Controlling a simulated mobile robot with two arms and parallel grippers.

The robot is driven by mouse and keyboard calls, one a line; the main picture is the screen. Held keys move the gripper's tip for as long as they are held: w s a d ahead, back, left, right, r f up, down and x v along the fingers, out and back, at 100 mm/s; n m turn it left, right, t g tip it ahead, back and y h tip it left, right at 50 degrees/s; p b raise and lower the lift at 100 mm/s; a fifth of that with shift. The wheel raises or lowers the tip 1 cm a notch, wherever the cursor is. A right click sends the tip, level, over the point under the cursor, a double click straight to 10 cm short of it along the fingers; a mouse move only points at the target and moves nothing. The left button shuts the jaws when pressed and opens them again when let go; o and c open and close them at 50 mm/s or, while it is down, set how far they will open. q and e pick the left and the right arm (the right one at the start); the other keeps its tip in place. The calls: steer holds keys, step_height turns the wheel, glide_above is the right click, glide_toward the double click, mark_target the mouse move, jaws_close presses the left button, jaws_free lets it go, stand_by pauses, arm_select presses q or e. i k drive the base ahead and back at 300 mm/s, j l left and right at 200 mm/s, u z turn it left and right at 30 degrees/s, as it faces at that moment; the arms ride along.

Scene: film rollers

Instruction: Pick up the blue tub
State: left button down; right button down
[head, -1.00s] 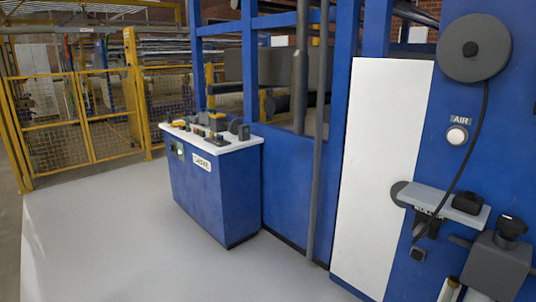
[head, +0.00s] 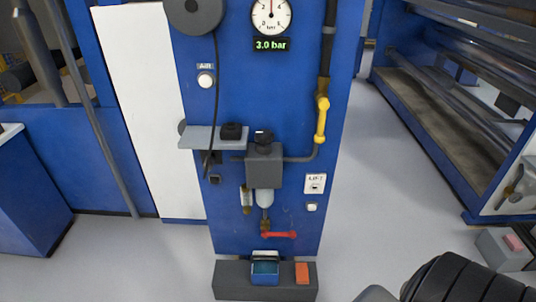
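The blue tub (head: 265,270) sits on a low dark grey ledge (head: 232,281) at the foot of the blue panel, low in the head view. It has a pale rim or lid part at its back and a teal front or inside; I cannot tell which. An orange block (head: 302,273) sits just to its right on the same ledge. Neither of my grippers shows in the head view.
Above the tub are a red lever (head: 279,235), a grey filter unit (head: 264,170), a small shelf (head: 200,139) and a yellow-handled valve (head: 321,119). A roller machine (head: 440,110) stands right. Dark ribbed shape fills the lower right corner. Grey floor is open between.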

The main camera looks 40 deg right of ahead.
mark_target(265, 267)
steer(key=z, duration=1.15)
steer(key=i+l, duration=0.1)
steer(key=i, duration=0.25)
steer(key=i+l, duration=0.1)
steer(key=i, duration=0.25)
